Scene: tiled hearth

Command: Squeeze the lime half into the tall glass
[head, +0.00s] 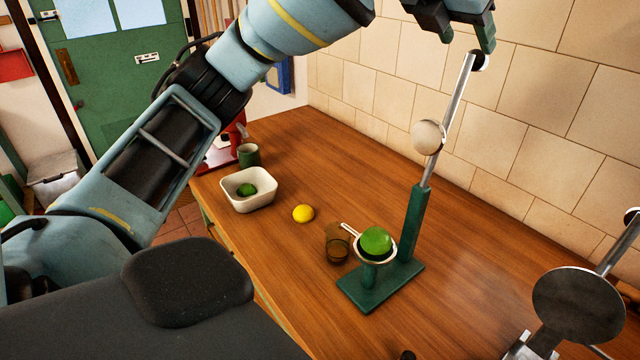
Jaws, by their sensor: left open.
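A green press with a base and post (411,222) stands on the wooden counter. The lime half (376,240) sits dome up in the press cup (361,246). A brownish see-through glass (337,245) stands just left of the cup, partly overlapped by its handle; whether it is under the cup I cannot tell. My left gripper (463,28) is open at the top edge, its fingers around or close to the lever's upper end (480,60); contact is unclear. My right gripper is out of view.
A yellow lemon (303,213), a white bowl (245,203) holding a green lime (247,189), and a green mug (249,155) stand left of the press. A dark metal disc (578,306) is at lower right. The tiled wall (510,125) runs behind.

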